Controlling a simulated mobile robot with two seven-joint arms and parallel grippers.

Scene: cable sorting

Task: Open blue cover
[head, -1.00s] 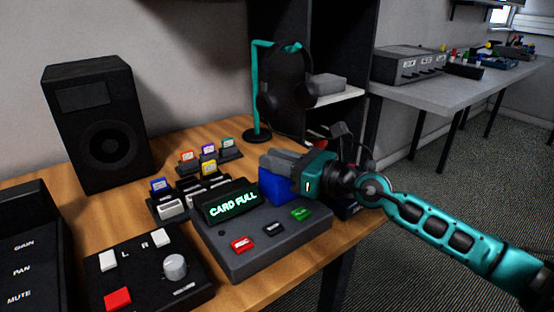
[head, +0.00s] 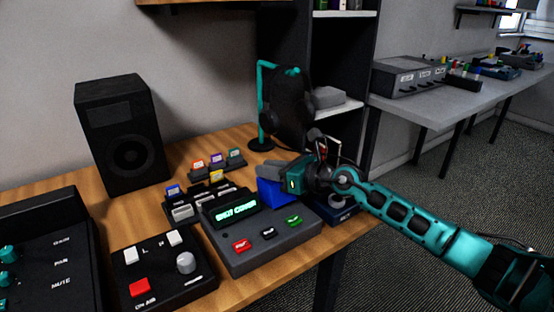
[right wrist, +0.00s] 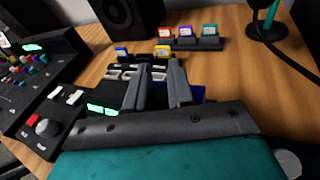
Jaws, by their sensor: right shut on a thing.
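The blue cover (head: 273,193) sits at the back right of a grey device (head: 262,240) with a lit green display (head: 236,209). The display text is blurred and looks like "SHUT COVER". My right gripper (head: 268,172) is at the cover's top, its fingers pointing left. In the right wrist view its fingers (right wrist: 174,85) are a little apart, and only slivers of blue show beside and between them. The cover's far side and the grip contact are hidden. My left gripper is not in view.
Coloured cards stand in a rack (head: 220,165) and a black holder (head: 196,203) behind the device. A speaker (head: 122,135), a headphone stand (head: 262,105) and a black control box (head: 160,275) stand around it on the wooden table.

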